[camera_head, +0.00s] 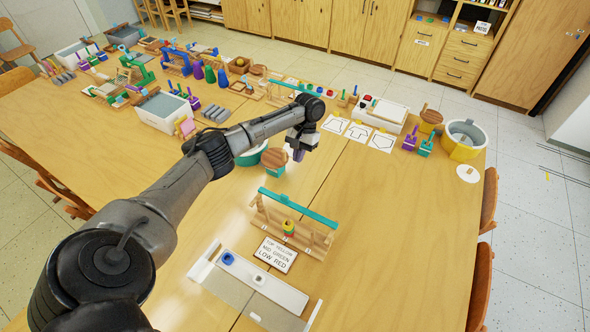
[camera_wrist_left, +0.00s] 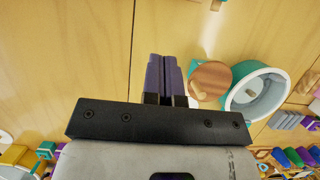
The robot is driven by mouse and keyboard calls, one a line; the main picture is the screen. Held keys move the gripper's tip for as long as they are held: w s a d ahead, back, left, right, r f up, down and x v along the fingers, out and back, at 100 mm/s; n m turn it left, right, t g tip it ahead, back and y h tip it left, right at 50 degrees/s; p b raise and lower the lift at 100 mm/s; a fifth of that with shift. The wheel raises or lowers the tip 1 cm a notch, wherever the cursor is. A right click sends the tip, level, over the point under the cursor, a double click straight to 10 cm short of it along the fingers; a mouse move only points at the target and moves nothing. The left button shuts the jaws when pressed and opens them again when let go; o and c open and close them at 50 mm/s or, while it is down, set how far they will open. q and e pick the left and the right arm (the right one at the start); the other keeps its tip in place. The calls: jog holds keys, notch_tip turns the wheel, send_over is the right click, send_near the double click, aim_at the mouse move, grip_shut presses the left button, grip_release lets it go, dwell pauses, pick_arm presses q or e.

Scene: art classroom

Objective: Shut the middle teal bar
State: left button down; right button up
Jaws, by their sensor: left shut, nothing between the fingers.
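A teal bar (camera_head: 302,206) lies along the top of a low wooden frame in the middle of the near table. A second teal bar (camera_head: 295,89) tops a similar frame farther back; I cannot tell by name which one is the middle bar. My left gripper (camera_head: 299,154) hangs above the table behind the nearer bar, apart from it. Its purple-grey fingers (camera_wrist_left: 163,75) are shut and empty in the left wrist view. My right gripper is not in view.
A teal pot with a wooden lid (camera_head: 274,158) and a teal bowl (camera_head: 251,156) stand close to my left gripper. A text card (camera_head: 276,254) and a white tray (camera_head: 263,283) lie in front of the frame. The table right of the frame is clear.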

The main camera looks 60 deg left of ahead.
aim_at(281, 195)
pick_arm(q)
jog(key=s+d+f, duration=0.3)
jog(key=s+f, duration=0.3)
jog(key=f, duration=0.2)
jog(key=shift+s+d+f+p, duration=0.15)
jog(key=shift+d+p, duration=0.15)
jog(key=shift+d, duration=0.1)
jog(key=s+p, duration=0.1)
jog(key=p, duration=0.1)
jog(key=s+d+p, duration=0.1)
jog(key=p, duration=0.2)
jog(key=s+d+p, duration=0.1)
jog(key=s+p, duration=0.1)
jog(key=shift+d+r+p, duration=0.2)
jog(key=shift+r+p, duration=0.15)
jog(key=shift+p, duration=0.05)
jog(key=shift+s+d+f+p, duration=0.35)
jog(key=shift+s+p, duration=0.1)
jog(key=shift+p, duration=0.15)
jog(key=shift+a, duration=0.1)
